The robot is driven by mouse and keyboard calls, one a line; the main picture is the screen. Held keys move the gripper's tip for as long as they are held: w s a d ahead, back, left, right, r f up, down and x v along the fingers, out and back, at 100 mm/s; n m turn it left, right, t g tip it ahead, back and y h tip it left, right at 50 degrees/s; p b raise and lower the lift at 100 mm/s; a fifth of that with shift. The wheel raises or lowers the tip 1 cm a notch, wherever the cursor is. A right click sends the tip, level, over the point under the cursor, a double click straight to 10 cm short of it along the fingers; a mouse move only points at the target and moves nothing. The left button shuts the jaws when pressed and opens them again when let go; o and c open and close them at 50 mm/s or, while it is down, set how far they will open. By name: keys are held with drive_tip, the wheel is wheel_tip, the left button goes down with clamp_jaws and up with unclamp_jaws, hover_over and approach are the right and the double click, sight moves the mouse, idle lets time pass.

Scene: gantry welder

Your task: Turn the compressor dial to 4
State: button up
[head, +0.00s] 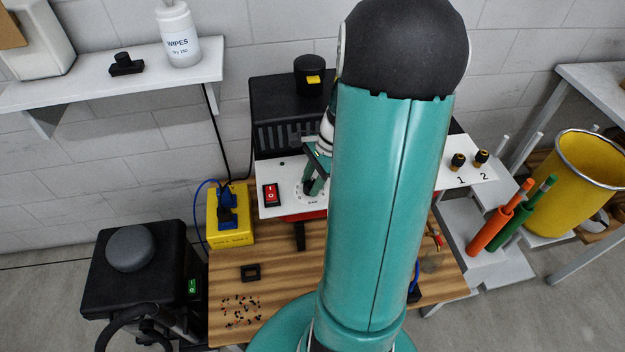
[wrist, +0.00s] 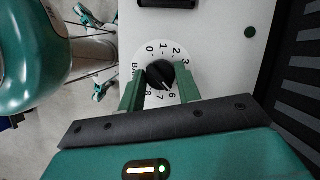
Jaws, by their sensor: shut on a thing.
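The compressor dial (wrist: 160,73) is a round black knob on a white panel (wrist: 215,40), with a printed ring of numbers and the word BAR around it. Its white pointer mark appears to point down and right, near the 6. My gripper (wrist: 160,82) has its two green fingers on either side of the knob, shut on it. The right finger hides part of the number ring, so the 4 and 5 cannot be read. In the head view, my gripper (head: 316,180) reaches the dial (head: 308,187), and my arm covers much of the panel.
A yellow box (head: 230,218) stands on the wooden bench at left. A shelf (head: 110,84) hangs on the wall.

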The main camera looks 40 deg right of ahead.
drive_tip(key=n+g, duration=0.1)
drive_tip(key=n, duration=0.3)
drive_tip(key=shift+w+n+g, duration=0.15)
drive_tip(key=shift+n+g, duration=0.95)
drive_tip(key=shift+n, duration=1.2)
drive_tip(key=o, duration=1)
drive_tip(key=shift+c, duration=0.2)
drive_tip(key=v, duration=1.4)
drive_tip(key=shift+a, duration=0.2)
drive_tip(key=shift+w, duration=0.15)
